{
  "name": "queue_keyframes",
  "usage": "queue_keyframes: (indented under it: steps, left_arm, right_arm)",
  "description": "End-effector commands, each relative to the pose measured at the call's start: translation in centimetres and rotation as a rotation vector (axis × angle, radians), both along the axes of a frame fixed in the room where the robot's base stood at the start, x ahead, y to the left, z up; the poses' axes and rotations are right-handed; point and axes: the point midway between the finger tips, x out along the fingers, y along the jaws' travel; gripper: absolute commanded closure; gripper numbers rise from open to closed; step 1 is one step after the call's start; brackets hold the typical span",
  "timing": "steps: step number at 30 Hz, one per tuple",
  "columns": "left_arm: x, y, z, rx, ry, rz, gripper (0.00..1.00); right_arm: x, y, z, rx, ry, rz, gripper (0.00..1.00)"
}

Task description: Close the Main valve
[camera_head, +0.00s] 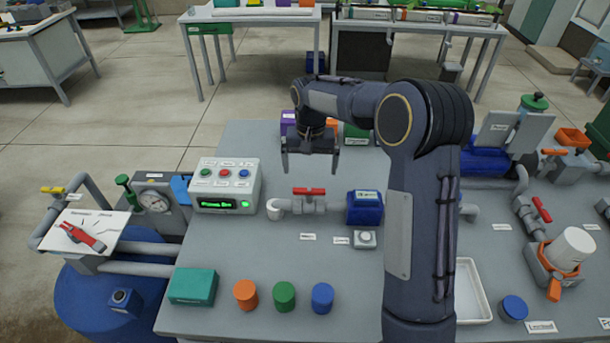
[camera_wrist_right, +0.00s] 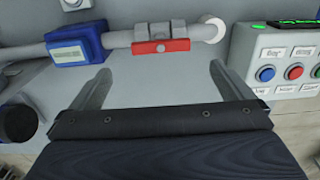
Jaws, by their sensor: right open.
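A valve with a red handle (camera_head: 309,191) sits on a grey pipe in the middle of the bench; the handle lies along the pipe. The same red handle (camera_wrist_right: 161,46) shows in the right wrist view, ahead of the fingers. I cannot read which label says Main. My right gripper (camera_head: 310,165) is open and empty, behind and above this valve in the head view, its fingers pointing down. In the right wrist view its two fingers (camera_wrist_right: 160,78) are spread wide, with the handle beyond and between them, not touched. My left gripper is not in view.
A control box (camera_head: 228,185) with buttons and a lit display stands left of the valve, a blue meter (camera_head: 365,207) right of it. Other valves have a yellow handle (camera_head: 53,190), a red lever (camera_head: 541,209) and an orange handle (camera_head: 554,152). Coloured caps (camera_head: 284,296) stand in front.

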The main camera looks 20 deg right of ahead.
Motion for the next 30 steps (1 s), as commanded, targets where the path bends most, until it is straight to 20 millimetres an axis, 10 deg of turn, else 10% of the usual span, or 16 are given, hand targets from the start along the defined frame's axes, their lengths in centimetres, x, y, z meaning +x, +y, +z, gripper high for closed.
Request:
queue_keyframes:
  steps: [15,26,30]
  left_arm:
    - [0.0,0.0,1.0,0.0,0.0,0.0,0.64]
    - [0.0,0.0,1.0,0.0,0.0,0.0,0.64]
    - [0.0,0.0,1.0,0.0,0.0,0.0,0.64]
  right_arm:
    - [0.1,0.1,-7.0,-0.003,0.004,0.0,0.0]
    - [0.1,0.1,-7.8,-0.002,0.002,0.0,0.0]
    - [0.1,0.1,-7.8,-0.002,0.002,0.0,0.16]
